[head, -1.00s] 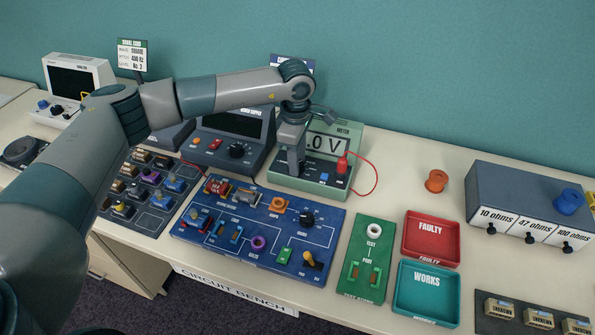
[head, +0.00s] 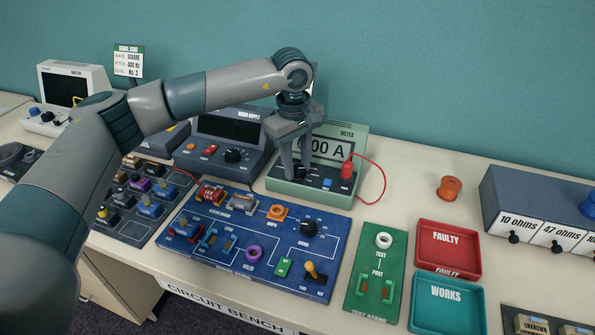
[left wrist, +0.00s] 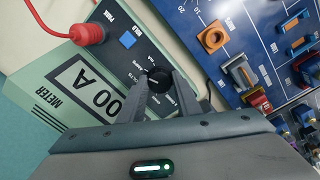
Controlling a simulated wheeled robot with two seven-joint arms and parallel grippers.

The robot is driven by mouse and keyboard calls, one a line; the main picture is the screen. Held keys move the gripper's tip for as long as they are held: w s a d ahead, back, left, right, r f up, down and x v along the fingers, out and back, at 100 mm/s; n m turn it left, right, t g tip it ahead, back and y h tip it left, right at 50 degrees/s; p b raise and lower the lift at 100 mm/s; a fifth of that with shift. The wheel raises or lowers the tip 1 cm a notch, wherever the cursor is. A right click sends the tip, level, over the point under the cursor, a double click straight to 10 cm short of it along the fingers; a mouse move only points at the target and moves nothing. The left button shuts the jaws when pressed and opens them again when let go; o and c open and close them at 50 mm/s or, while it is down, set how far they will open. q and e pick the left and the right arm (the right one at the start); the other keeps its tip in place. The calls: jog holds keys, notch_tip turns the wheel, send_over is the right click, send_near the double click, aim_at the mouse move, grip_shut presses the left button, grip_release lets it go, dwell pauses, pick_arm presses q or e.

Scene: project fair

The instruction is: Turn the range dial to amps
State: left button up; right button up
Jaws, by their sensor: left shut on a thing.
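The green meter (head: 345,190) stands at the back of the table, and its display (head: 333,150) ends in "00 A". The black range dial (left wrist: 159,79) is on the meter's front panel, seen in the left wrist view. My left gripper (head: 298,172) reaches down over the panel. In the left wrist view the fingers of my left gripper (left wrist: 160,88) are shut on the dial, one on each side. The dial's pointer mark is hidden or too small to read. My right gripper is in neither view.
A red plug (head: 347,168) with a red lead stands in the meter, right of a blue button (head: 327,183). The blue circuit board (head: 205,255) lies in front. The power supply (head: 215,160) is close on the left. Bare table lies right of the meter, around an orange spool (head: 449,188).

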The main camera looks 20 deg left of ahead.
pick_arm(q)
jog(key=shift+m+b, duration=0.4)
jog(key=shift+m, duration=0.1)
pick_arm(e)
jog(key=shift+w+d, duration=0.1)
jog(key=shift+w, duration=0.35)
pick_arm(q)
jog(key=shift+r, duration=0.1)
jog(key=o, duration=1.1)
jog(key=shift+c, duration=0.2)
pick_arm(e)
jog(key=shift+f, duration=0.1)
pick_arm(q)
jog(key=shift+r, duration=0.45)
notch_tip(320, 180, up, 16)
jog(key=b, duration=0.3)
jog(key=shift+s+a+r, duration=0.2)
jog(key=shift+s+a, duration=0.15)
jog(key=shift+s, duration=0.05)
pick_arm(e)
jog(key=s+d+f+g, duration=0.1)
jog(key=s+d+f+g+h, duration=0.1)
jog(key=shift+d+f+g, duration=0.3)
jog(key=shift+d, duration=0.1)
